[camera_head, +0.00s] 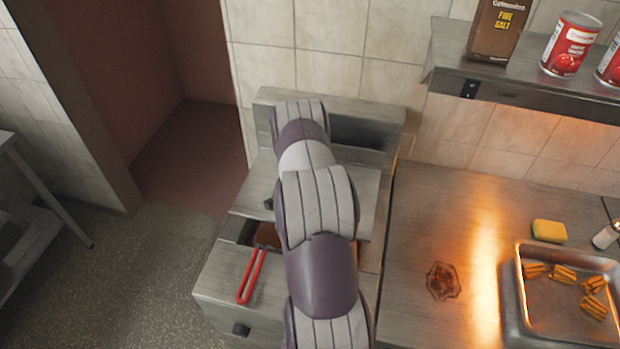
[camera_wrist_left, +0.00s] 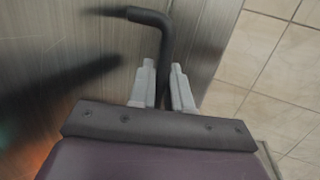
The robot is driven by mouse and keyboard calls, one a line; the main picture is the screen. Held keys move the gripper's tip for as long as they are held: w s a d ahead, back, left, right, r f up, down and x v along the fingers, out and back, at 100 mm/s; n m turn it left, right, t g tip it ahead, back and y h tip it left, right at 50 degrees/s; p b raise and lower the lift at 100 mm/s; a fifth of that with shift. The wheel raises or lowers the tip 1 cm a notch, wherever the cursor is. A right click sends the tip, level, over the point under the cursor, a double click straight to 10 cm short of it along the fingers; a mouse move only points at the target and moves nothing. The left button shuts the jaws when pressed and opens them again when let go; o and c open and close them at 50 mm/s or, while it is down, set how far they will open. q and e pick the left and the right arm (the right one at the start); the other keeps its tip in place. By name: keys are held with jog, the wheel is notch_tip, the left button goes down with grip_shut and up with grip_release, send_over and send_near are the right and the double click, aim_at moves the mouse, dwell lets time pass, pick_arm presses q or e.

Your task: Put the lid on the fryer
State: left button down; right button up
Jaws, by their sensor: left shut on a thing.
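The fryer (camera_head: 222,285) is a metal cabinet with a raised back, left of the counter in the head view. Its lid (camera_head: 362,205), a flat grey metal panel, lies over or just above the rear of the fryer top; I cannot tell if it touches. Brown oil (camera_head: 268,235) shows in the uncovered front part. My left arm crosses the fryer and hides much of the lid and the gripper in the head view. In the left wrist view my left gripper (camera_wrist_left: 163,88) is shut on the lid's black bent handle (camera_wrist_left: 153,18). My right gripper is out of view.
A red basket handle (camera_head: 252,275) sticks out over the fryer's front. To the right, the counter (camera_head: 425,220) holds a yellow sponge (camera_head: 549,231), a stain and a metal tray (camera_head: 518,295) of fried pieces. A shelf (camera_head: 500,80) with cans hangs above. Open floor lies left.

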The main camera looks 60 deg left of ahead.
pick_arm(q)
jog(key=f+b, duration=0.1)
jog(key=f, duration=0.2)
jog(key=f+b, duration=0.1)
jog(key=shift+w+a+f+b, duration=0.25)
jog(key=shift+a+b, duration=0.1)
notch_tip(320, 180, down, 4)
jog(key=b, duration=0.3)
jog(key=shift+d+b, duration=0.1)
jog(key=shift+b, duration=0.25)
jog(key=shift+s+r, duration=0.1)
jog(key=shift+f, duration=0.2)
jog(key=shift+f+b, duration=0.15)
jog(key=shift+b, duration=0.15)
jog(key=c, duration=1)
grip_release()
jog(key=shift+d, duration=0.1)
